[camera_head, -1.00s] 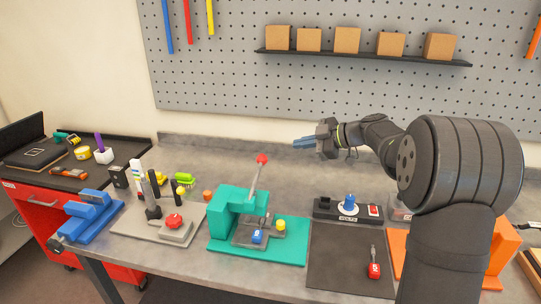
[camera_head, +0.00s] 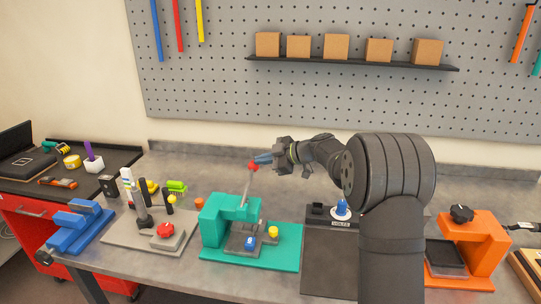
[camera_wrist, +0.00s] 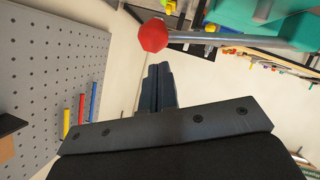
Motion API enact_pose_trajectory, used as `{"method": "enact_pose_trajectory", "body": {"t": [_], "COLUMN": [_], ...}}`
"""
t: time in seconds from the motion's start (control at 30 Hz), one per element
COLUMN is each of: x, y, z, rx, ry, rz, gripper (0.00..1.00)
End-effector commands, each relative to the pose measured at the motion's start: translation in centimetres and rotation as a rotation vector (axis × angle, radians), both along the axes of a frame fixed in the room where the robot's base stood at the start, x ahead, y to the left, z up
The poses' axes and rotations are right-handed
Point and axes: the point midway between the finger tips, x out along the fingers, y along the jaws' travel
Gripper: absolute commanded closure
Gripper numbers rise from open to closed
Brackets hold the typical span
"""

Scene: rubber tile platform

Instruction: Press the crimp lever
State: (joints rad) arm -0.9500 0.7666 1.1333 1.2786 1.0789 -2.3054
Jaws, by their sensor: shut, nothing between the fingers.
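The crimp lever (camera_head: 247,188) is a thin grey rod with a red knob (camera_head: 253,167), standing up and leaning slightly right from the teal press (camera_head: 222,217) on the bench. My gripper (camera_head: 262,158) is shut and empty, its blue-grey fingertips right by the knob at its upper right in the head view. In the wrist view, the shut fingers (camera_wrist: 158,72) point towards the red knob (camera_wrist: 154,35), which shows just past their tips, with the rod (camera_wrist: 235,40) running off to the right. I cannot tell whether the tips touch the knob.
A grey plate with a red button (camera_head: 166,230) and a blue vise-like tool (camera_head: 78,225) stand left of the press. A black panel with a blue knob (camera_head: 341,208) and an orange fixture (camera_head: 478,240) stand to the right. Space above the bench behind the press looks clear.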

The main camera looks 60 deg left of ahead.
Motion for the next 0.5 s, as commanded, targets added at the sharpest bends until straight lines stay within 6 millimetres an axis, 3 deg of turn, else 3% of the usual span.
{"method": "enact_pose_trajectory", "body": {"t": [0.5], "x": [0.13], "y": [0.65], "z": [-0.98], "rx": [0.000], "ry": [0.000], "rz": [0.000], "gripper": [1.00]}}
